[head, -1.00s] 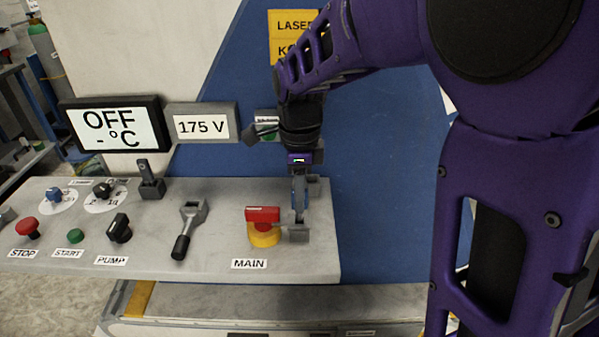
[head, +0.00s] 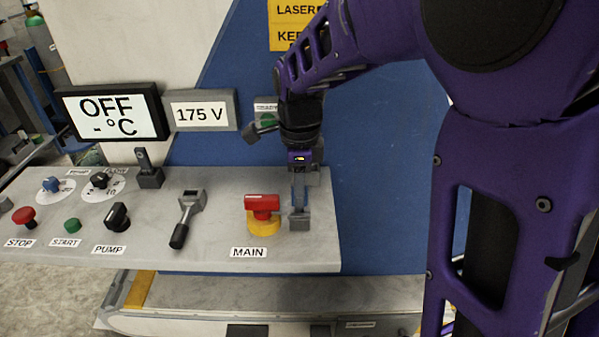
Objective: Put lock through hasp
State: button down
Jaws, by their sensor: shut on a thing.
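My gripper (head: 300,205) points down just right of the red MAIN switch handle (head: 262,203), which sits on a yellow base (head: 264,227).
The grey panel (head: 215,240) holds a grey lever with a black grip (head: 185,215), several knobs, a red STOP button (head: 24,217) and a green START button (head: 72,226). Displays (head: 110,113) stand behind. The blue wall (head: 375,190) to the right is clear.

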jog(key=shift+f+b, duration=0.45)
jog(key=shift+f, duration=0.35)
jog(key=c, duration=0.6)
grip_release()
jog(key=shift+o, duration=0.2)
notch_tip(320, 180, up, 18)
jog(key=p, duration=0.3)
jog(key=shift+f, duration=0.25)
